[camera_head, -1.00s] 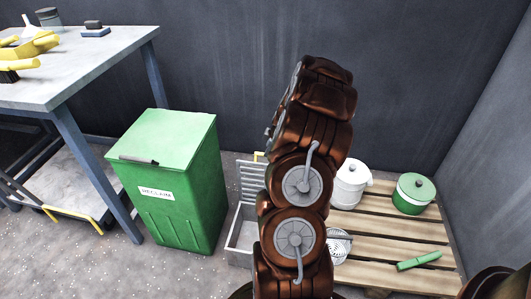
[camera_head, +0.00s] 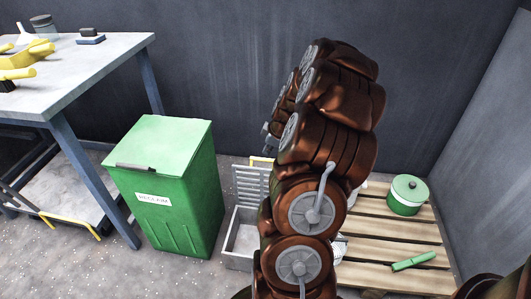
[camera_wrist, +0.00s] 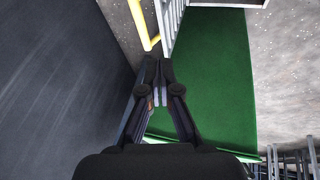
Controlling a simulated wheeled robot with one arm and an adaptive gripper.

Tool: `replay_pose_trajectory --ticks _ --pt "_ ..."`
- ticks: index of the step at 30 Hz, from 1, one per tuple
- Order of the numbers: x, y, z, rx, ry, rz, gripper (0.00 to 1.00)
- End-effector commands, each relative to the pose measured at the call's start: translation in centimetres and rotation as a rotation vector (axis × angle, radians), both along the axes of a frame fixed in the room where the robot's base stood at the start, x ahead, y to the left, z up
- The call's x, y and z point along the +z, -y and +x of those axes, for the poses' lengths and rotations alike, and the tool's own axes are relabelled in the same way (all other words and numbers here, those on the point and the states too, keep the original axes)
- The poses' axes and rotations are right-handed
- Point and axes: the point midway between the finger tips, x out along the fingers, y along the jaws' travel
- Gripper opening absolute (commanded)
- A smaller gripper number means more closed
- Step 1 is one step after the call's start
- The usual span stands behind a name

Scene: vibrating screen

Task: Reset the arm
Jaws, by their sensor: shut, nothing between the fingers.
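My arm, dark brown with grey joint caps, stands upright in the middle of the head view and bends over at the top. In the wrist view my gripper (camera_wrist: 158,68) is shut with its two black fingertips together and nothing between them. It points toward the floor side of the green RECLAIM bin (camera_wrist: 215,70), whose green surface fills much of that view. In the head view part of the gripper (camera_head: 267,136) shows small at the left of the arm, mostly hidden by it. The bin (camera_head: 170,190) stands closed to the left of the arm.
A grey crate (camera_head: 241,240) with a slatted panel stands between bin and arm. A wooden pallet (camera_head: 375,225) at right bears a green pot (camera_head: 407,195) and a green-handled item (camera_head: 414,261). A workbench (camera_head: 95,70) is at left. Dark walls (camera_head: 215,60) close off the back and right.

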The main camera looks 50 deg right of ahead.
Motion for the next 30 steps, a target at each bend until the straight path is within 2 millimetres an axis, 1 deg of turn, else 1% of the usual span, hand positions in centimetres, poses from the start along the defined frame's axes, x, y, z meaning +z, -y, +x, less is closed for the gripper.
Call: replay_pose_trajectory --ticks 1,6,10,17,20,23,26,27,29,30 --pt "0.8 0.0 -0.3 0.000 0.000 -0.001 0.00" --pt "2.2 -0.2 -1.0 -0.001 0.000 0.000 0.00" --pt "2.6 -0.2 -1.3 -0.001 0.001 0.000 0.00" --pt "2.7 -0.2 -1.3 -0.001 -0.001 0.000 0.00" --pt "3.6 -0.9 -1.0 0.002 -0.002 0.007 0.00" --pt "6.0 -3.2 -0.3 0.008 -0.010 0.029 0.00" --pt "9.7 -7.4 0.5 0.013 -0.034 0.074 0.00" --pt "11.4 -9.3 0.7 0.015 -0.046 0.092 0.00" --pt "13.7 -12.2 0.8 0.012 -0.070 0.119 0.00" --pt "15.2 -14.0 0.7 0.009 -0.086 0.135 0.00"
